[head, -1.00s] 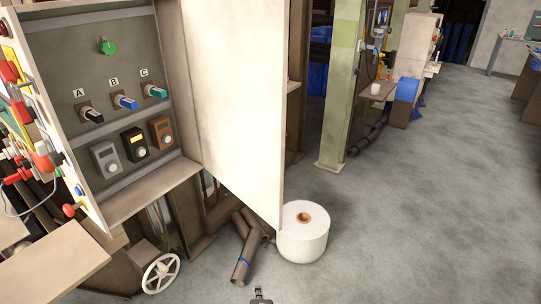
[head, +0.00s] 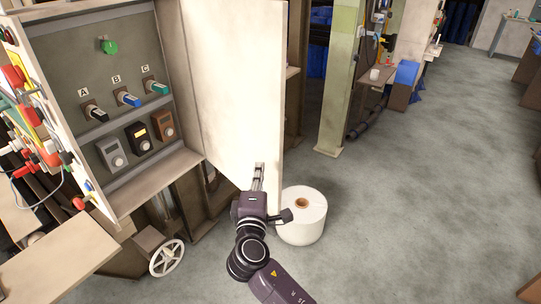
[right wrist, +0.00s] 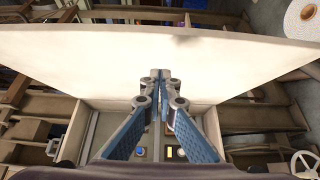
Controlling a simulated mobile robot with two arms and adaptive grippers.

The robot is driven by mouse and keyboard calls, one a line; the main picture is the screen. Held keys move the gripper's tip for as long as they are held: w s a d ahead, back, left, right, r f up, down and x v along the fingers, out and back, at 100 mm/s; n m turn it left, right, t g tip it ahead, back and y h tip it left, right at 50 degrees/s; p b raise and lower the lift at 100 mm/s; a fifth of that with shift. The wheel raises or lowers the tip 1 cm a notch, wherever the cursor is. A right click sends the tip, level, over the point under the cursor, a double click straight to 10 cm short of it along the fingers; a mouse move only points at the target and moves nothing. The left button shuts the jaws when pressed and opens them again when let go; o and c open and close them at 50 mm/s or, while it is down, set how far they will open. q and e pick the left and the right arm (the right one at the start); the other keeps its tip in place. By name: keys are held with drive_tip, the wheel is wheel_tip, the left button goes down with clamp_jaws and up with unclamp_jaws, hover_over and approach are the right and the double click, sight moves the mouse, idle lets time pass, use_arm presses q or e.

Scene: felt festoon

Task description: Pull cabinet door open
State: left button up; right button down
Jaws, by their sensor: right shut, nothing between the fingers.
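The cabinet door (head: 235,80) is a pale flat panel standing wide open at the right side of the cabinet (head: 120,70). Its inner face also spans the right wrist view (right wrist: 230,55). My right gripper (head: 259,170) is shut and empty, with its fingertips in front of the lower part of the door. In the right wrist view the closed fingertips (right wrist: 160,75) overlap the door face; whether they touch it I cannot tell. The fingers hide part of the cabinet interior there. My left gripper is not in view.
The cabinet holds a green knob (head: 108,46), levers marked A, B and C, and small boxes below. A white roll (head: 303,222) stands on the floor beyond the door's lower corner. A handwheel (head: 166,258) is under the cabinet. Open floor (head: 420,190) lies to the right.

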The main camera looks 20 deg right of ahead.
sight(271, 152)
drive_tip(key=w+d+p, duration=0.1)
drive_tip(key=d, duration=0.1)
drive_tip(key=w+d+p, duration=0.1)
drive_tip(key=w+d, duration=0.1)
drive_tip(key=shift+w+d, duration=0.1)
drive_tip(key=shift+d, duration=0.05)
drive_tip(key=shift+w, duration=0.1)
